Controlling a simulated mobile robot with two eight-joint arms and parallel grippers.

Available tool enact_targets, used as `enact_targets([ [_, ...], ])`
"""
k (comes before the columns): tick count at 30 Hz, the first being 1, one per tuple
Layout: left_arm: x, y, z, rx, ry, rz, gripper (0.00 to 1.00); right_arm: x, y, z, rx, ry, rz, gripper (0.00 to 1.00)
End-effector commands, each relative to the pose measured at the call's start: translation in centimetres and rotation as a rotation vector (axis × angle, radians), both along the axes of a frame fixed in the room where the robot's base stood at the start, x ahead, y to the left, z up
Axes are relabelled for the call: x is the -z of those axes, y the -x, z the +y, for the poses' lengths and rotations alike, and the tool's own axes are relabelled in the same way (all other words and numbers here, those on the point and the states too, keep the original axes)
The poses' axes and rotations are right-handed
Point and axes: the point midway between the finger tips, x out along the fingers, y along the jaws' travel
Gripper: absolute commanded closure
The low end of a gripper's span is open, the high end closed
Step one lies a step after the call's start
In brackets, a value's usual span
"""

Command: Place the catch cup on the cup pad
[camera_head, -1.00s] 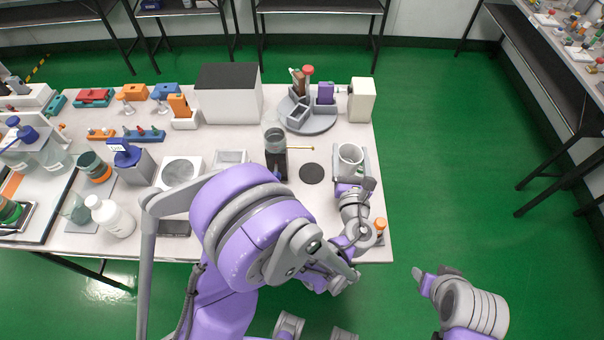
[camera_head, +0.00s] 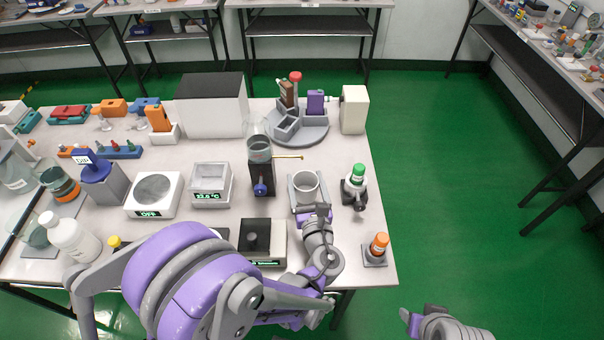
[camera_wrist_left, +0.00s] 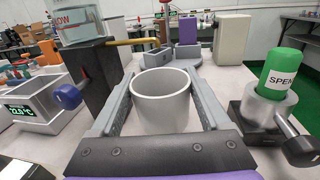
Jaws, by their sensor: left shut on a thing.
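The catch cup (camera_head: 307,182) is a pale, open, empty cylinder. My left gripper (camera_head: 306,192) is shut on it, one finger on each side, and the cup is upright. The left wrist view shows the cup (camera_wrist_left: 162,98) between the two grey fingers (camera_wrist_left: 162,92). The cup pad, a dark disc in the earlier head view, is hidden now, apparently under the cup and fingers. I cannot tell whether the cup touches it. My right gripper (camera_head: 423,318) shows only partly at the bottom right, away from the table, and its jaw opening is unclear.
A black stand (camera_head: 261,180) with a glass vessel and brass lever is close left of the cup. A green-capped bottle in a holder (camera_head: 354,186) is close right. An orange-capped bottle (camera_head: 379,246) is at the front right. A grey carousel (camera_head: 300,125) is behind.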

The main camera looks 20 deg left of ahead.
Motion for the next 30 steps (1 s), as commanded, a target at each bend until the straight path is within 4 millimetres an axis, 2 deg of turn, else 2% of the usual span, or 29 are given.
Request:
enact_targets([
  [3, 0.0, -2.6, 1.4, -0.004, -0.001, -0.001, 0.82, -0.2, 0.0, 0.0, 0.0, 0.0, -0.001, 0.5],
  [9, 0.0, -4.8, 2.3, -0.001, 0.0, 0.0, 0.82, -0.2, 0.0, 0.0, 0.0, 0.0, -0.001, 0.5],
  [13, 0.7, -5.0, 2.3, 0.0, 0.0, 0.0, 0.82, 0.0, 0.0, 0.0, 0.0, 0.0, 0.0, 0.5],
  [19, 3.4, -5.0, 2.3, 0.0, 0.0, 0.0, 0.82, 0.7, 0.0, 0.0, 0.0, 0.0, 0.002, 0.5],
  [30, 3.9, -4.9, 2.3, 0.0, 0.0, 0.0, 0.82, 1.0, 0.0, 0.0, 0.0, 0.0, 0.003, 0.5],
])
